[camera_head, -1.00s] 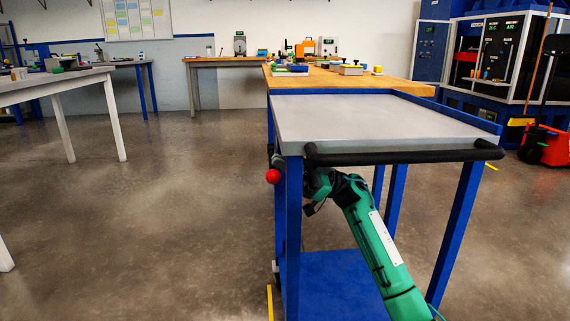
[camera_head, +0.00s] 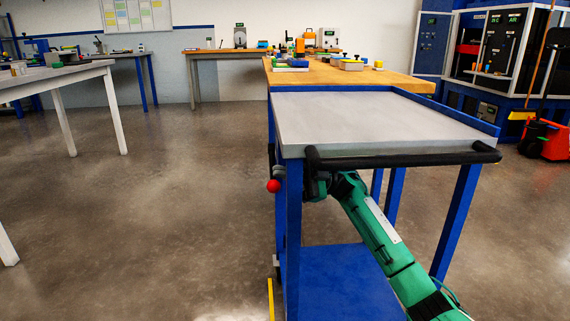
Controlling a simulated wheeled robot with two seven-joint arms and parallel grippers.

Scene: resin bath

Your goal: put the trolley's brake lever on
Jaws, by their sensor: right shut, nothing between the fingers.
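The blue trolley has a grey top (camera_head: 380,122) and a black push handle (camera_head: 400,160) along its near edge. The brake lever's red ball knob (camera_head: 273,186) shows just left of the trolley's near left leg (camera_head: 293,240). My right gripper (camera_head: 313,187) is under the top, just right of that leg and close to the knob's height. Its fingers are mostly hidden by the leg and handle, and it is shut and empty. I cannot tell whether it touches the lever, whose arm is mostly hidden behind the leg. My left gripper is out of view.
The trolley's lower blue shelf (camera_head: 345,285) lies below my right arm. A wooden bench (camera_head: 400,80) with several items adjoins the trolley's far end. A white table (camera_head: 60,75) stands at left. The floor left of the trolley is clear, with a yellow strip (camera_head: 270,298).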

